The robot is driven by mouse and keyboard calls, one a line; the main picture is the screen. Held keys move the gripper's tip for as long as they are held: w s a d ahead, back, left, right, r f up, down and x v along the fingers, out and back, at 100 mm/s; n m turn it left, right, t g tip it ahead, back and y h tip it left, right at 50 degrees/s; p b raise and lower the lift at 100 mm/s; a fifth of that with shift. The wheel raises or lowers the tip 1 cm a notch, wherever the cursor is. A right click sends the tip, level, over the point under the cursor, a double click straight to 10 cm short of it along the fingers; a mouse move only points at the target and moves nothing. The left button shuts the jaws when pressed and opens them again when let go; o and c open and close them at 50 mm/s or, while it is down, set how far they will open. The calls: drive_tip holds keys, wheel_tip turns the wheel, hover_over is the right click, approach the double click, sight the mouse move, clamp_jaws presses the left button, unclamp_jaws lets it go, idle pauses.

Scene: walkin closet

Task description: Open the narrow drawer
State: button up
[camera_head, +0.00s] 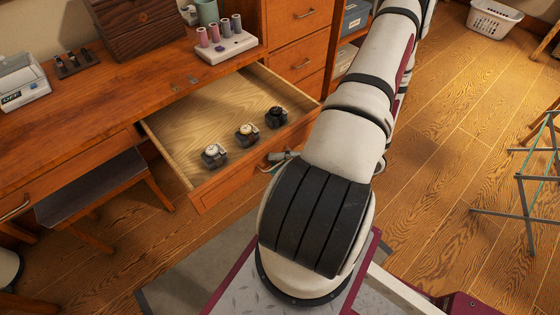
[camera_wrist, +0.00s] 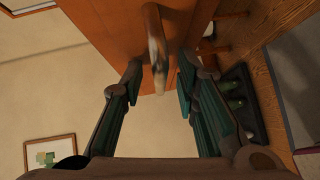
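The narrow drawer (camera_head: 184,143) is pulled well out of the wooden desk in the head view. Its pale wood inside shows, with several watches on dark stands (camera_head: 246,131) near the front. My gripper (camera_head: 278,160) is at the drawer's front face, partly hidden by my arm. In the wrist view the drawer front (camera_wrist: 120,30) is ahead, and its handle (camera_wrist: 156,50) stands out between my fingertips (camera_wrist: 160,66). The fingers are apart, with a visible gap on each side of the handle.
A stool (camera_head: 95,185) stands under the desk at left. Spools on a white stand (camera_head: 225,46) and a wooden box (camera_head: 140,22) are on the desktop.

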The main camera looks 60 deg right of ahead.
drive_tip(key=v, duration=1.2)
idle(0.5)
